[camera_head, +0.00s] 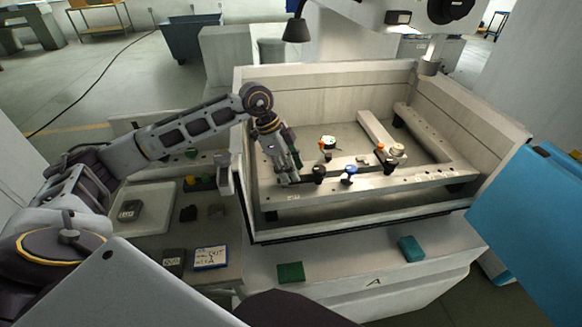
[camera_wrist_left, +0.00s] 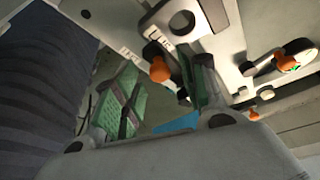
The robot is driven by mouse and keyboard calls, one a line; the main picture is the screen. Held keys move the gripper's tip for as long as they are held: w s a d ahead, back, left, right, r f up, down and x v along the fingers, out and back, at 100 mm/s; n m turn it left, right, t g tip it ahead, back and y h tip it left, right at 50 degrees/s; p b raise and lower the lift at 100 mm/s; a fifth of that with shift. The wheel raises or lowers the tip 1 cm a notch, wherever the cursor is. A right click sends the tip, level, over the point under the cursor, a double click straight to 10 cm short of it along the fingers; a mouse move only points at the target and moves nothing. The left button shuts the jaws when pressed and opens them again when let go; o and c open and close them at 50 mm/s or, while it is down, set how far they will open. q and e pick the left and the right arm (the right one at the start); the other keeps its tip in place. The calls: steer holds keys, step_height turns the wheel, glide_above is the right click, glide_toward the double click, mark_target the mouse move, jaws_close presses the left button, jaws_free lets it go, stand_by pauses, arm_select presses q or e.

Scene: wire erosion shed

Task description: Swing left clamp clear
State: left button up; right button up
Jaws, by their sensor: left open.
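My left gripper (camera_head: 290,178) reaches over the near left corner of the tank and is open. In the left wrist view, its green-padded fingers (camera_wrist_left: 163,95) stand apart. An orange-ended clamp (camera_wrist_left: 160,70) appears in the gap between them; I cannot tell whether they touch it. Another orange-ended clamp (camera_wrist_left: 295,50) shows farther right there. In the head view, an orange-ended clamp (camera_head: 327,142) is to the right of the gripper, and a second one (camera_head: 381,147) is farther right. My right gripper is not in view.
The tank's walls (camera_head: 475,115) surround the work area. A black knob (camera_head: 319,173) and a blue knob (camera_head: 350,171) stand on the near rail (camera_head: 405,181). A machine head (camera_head: 428,67) hangs above the far right. A side bench at left holds a tray (camera_head: 155,208) and small blocks.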

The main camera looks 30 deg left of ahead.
arm_select(q)
jaws_close()
stand_by(0.3)
